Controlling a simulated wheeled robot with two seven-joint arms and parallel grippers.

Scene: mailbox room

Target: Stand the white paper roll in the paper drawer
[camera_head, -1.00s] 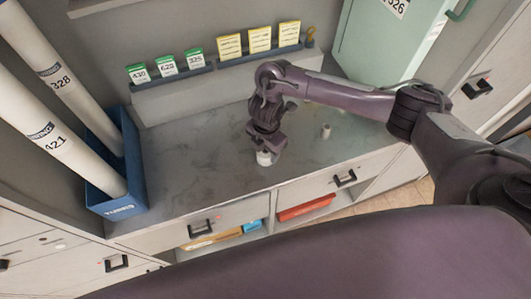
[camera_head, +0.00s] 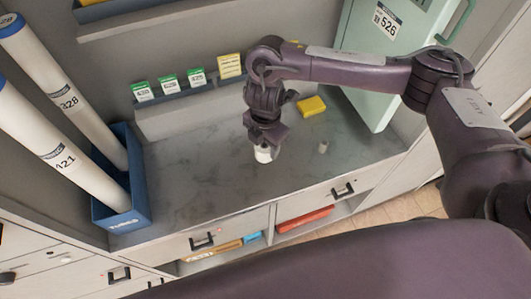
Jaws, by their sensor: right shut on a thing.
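My right gripper (camera_head: 264,139) points down over the grey counter (camera_head: 200,190). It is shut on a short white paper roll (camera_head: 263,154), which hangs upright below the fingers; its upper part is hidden. Whether it clears the counter is hard to tell. Below the counter front are two shut drawers, a left one (camera_head: 235,229) with a small red light by its handle and a right one (camera_head: 318,198). I cannot tell which is the paper drawer. My left gripper is not in view.
A blue bin (camera_head: 134,213) with tall tubes is at left, a green cabinet (camera_head: 362,75) at back right. Green-topped cards (camera_head: 169,84) line a rear ledge.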

